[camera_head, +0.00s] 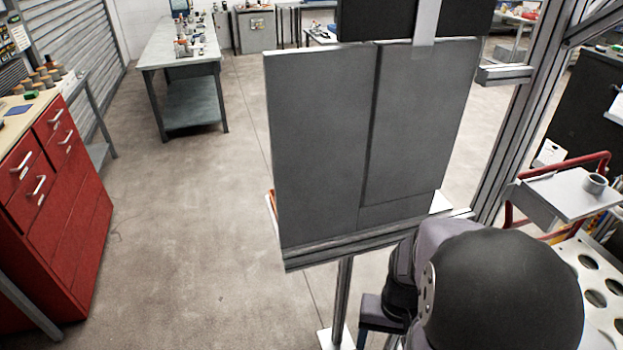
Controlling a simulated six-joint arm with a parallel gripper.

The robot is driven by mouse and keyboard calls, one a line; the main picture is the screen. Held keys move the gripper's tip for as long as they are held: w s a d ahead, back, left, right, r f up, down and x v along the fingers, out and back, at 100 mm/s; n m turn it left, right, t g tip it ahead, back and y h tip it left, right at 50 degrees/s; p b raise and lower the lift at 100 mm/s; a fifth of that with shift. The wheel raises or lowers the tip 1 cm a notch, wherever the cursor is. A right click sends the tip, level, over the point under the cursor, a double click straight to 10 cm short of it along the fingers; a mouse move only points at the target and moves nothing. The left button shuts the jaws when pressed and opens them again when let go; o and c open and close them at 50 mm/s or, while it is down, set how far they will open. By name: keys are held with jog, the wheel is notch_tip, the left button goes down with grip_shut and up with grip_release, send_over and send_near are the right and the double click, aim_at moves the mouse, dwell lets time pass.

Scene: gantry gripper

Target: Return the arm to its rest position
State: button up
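My arm fills the lower right of the head view, with a large black rounded joint cap and grey-purple links around it. The arm is close to the camera and is cut off by the bottom edge. I cannot make out my gripper or its fingertips. A large upright grey panel (318,145) on a metal post stands just beyond the arm.
A red drawer cabinet (60,200) stands at the left. A workbench (180,50) with small items is at the back. A metal frame post (515,125) and a red-handled cart with a holed tray (612,318) are at the right. The floor at centre left is clear.

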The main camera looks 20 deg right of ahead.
jog(key=w+a+r+n+t, duration=0.15)
jog(key=w+a+n, duration=0.3)
jog(key=a, duration=0.45)
notch_tip(320, 180, down, 38)
jog(key=n+b, duration=0.1)
jog(key=b, duration=3.7)
jog(key=shift+s+a+h+b, duration=0.15)
jog(key=shift+a+h+b, duration=0.15)
jog(key=shift+a+b, duration=0.15)
jog(key=shift+g, duration=0.25)
